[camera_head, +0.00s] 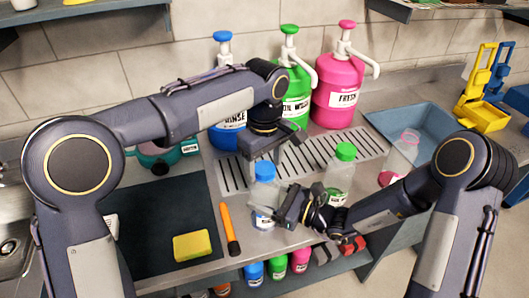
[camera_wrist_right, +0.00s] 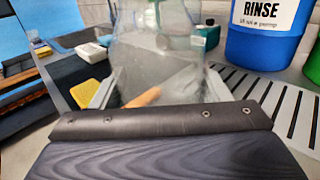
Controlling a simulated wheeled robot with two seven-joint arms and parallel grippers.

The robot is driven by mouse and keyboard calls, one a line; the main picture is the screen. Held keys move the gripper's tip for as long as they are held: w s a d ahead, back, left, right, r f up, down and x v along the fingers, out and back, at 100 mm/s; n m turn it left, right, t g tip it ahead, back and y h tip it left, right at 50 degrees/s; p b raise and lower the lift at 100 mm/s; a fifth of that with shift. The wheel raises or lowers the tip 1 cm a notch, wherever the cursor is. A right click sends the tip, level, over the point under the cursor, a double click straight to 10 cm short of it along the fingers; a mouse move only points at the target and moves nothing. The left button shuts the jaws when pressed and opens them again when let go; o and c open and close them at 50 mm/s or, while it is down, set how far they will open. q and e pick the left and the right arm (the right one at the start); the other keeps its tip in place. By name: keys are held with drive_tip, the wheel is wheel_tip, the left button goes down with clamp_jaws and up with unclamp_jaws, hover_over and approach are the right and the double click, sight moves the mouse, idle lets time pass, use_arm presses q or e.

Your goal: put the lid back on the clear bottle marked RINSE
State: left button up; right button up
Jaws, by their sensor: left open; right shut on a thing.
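The clear bottle (camera_head: 263,198) stands on the counter with a blue lid (camera_head: 265,171) at its top. Its label is too small to read and partly hidden. I cannot tell whether the lid is seated. My right gripper (camera_head: 283,208) is shut on the bottle from the right, low on its body. The bottle's clear wall (camera_wrist_right: 155,70) fills the middle of the right wrist view between the fingers; its top is out of that view. My left gripper (camera_head: 265,156) is open just above the lid, pointing down. I cannot tell whether it touches the lid.
A green-lidded clear bottle (camera_head: 342,168) and a pinkish clear bottle (camera_head: 405,148) stand to the right. Blue RINSE (camera_head: 222,136), green and pink FRESH (camera_head: 340,92) pump jugs stand behind. An orange-handled tool (camera_head: 229,228) and yellow sponge (camera_head: 192,245) lie left.

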use_arm(q)
drive_tip(key=shift+f, duration=0.1)
drive_tip(key=c, duration=1)
drive_tip(key=m, duration=0.5)
drive_tip(key=shift+m, duration=0.3)
drive_tip(key=m, duration=0.4)
drive_tip(key=shift+m, duration=0.4)
drive_tip(key=m, duration=0.2)
drive_tip(key=shift+m, duration=0.4)
drive_tip(key=m, duration=1.1)
drive_tip(key=o, duration=1.2)
drive_tip(key=shift+c, duration=0.2)
